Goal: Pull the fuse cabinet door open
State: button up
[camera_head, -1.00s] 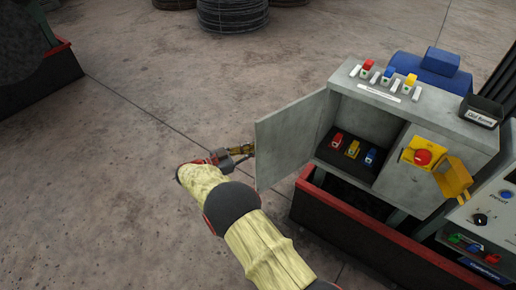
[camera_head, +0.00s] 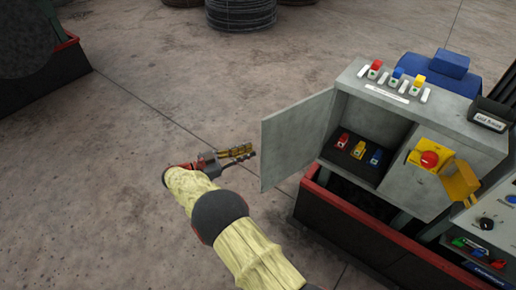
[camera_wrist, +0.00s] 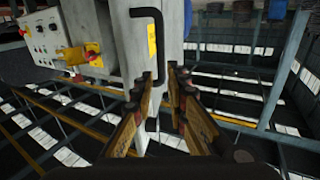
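The grey fuse cabinet (camera_head: 403,190) stands at the right of the head view. Its door (camera_head: 296,140) is swung out wide to the left, showing the inside with red, yellow and blue fuses (camera_head: 359,149). My gripper (camera_head: 252,152) is just left of the door's free edge, with a small gap in the picture. A black bar handle (camera_wrist: 160,38) on a grey surface shows beyond the fingertips. The door's handle is hidden in the head view.
A red-rimmed dark base (camera_head: 345,225) lies beneath the cabinet. A red knob (camera_head: 429,159) on yellow and an open yellow cover (camera_head: 462,181) are on its front right. A control panel (camera_head: 490,225) stands farther right.

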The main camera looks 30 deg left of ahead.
jog(key=v, duration=0.5)
jog(key=shift+s+a, duration=0.25)
jog(key=shift+s, duration=0.05)
